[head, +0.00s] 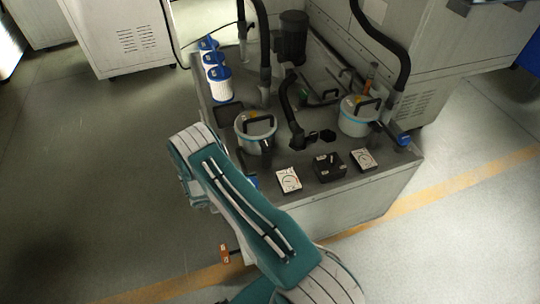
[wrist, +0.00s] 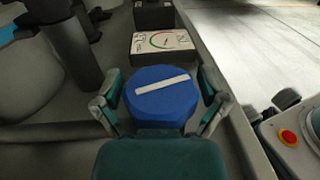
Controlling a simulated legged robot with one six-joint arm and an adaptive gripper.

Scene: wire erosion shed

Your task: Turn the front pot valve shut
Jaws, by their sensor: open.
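The valve is a round blue knob (wrist: 162,97) with a white bar across its top, in the middle of the wrist view. The bar lies nearly crosswise, its right end slightly higher. My gripper (wrist: 164,88) is open, one finger on each side of the knob; I cannot tell whether either finger touches it. In the head view a sliver of the blue knob (head: 253,182) shows beside my arm, in front of the near pot (head: 255,137). My arm hides the gripper there.
A second pot (head: 357,118) has its own blue valve (head: 403,140) at right. Two gauge cards, the left one (head: 289,180) and right one (head: 363,160), flank a black box (head: 329,167). Filter cartridges (head: 218,83) stand at back left. A dark pipe (wrist: 70,45) rises near my gripper.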

